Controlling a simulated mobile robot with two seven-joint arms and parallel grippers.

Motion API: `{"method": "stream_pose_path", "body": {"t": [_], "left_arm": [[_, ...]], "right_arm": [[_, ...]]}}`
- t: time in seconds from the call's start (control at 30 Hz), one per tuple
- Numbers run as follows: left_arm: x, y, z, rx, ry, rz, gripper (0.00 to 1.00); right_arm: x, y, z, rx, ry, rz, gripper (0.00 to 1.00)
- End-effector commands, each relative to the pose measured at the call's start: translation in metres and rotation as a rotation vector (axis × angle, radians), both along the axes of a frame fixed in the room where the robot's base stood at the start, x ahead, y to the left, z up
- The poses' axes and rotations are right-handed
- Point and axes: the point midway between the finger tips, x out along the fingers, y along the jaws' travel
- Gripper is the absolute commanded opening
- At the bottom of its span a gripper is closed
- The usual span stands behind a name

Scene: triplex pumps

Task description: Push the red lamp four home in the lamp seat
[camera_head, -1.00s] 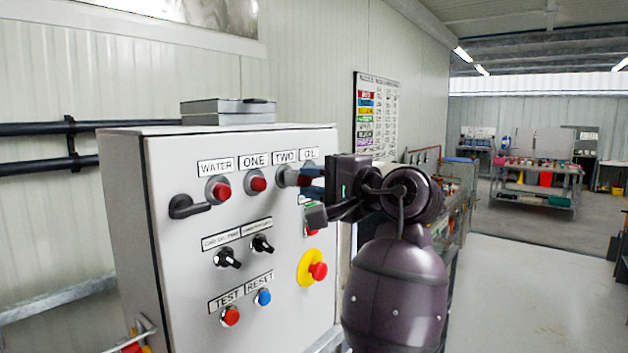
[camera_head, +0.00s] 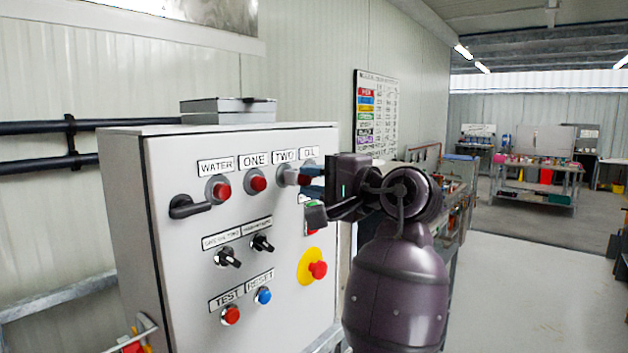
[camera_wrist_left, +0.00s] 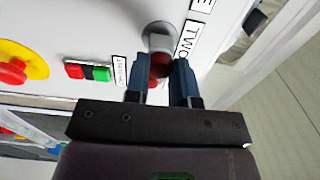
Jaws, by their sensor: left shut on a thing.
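The red lamp (camera_head: 304,180) sits between the blue fingertips of my left gripper (camera_head: 307,181), which is shut on it. The lamp stands out from a grey round lamp seat (camera_head: 286,176) under the label TWO on the grey panel. In the left wrist view the lamp (camera_wrist_left: 160,66) shows between the two fingers, in front of the grey seat (camera_wrist_left: 158,37). I cannot tell how deep it sits, as the fingers cover part of it. My right gripper is not in view.
The control box (camera_head: 170,270) carries two more red lamps (camera_head: 222,190), black switches (camera_head: 229,258), a red emergency button (camera_head: 318,270) on yellow, and a black handle (camera_head: 188,207). A green button (camera_wrist_left: 100,73) lies close to the fingers.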

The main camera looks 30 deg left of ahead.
Motion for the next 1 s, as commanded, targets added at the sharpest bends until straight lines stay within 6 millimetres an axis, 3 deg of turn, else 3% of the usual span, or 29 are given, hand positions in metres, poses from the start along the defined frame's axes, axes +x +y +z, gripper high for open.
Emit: {"method": "stream_pose_path", "body": {"t": [1.0], "left_arm": [[0.001, 0.019, 0.0, 0.0, 0.0, 0.0, 0.0]], "right_arm": [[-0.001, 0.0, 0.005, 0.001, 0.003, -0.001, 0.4]]}}
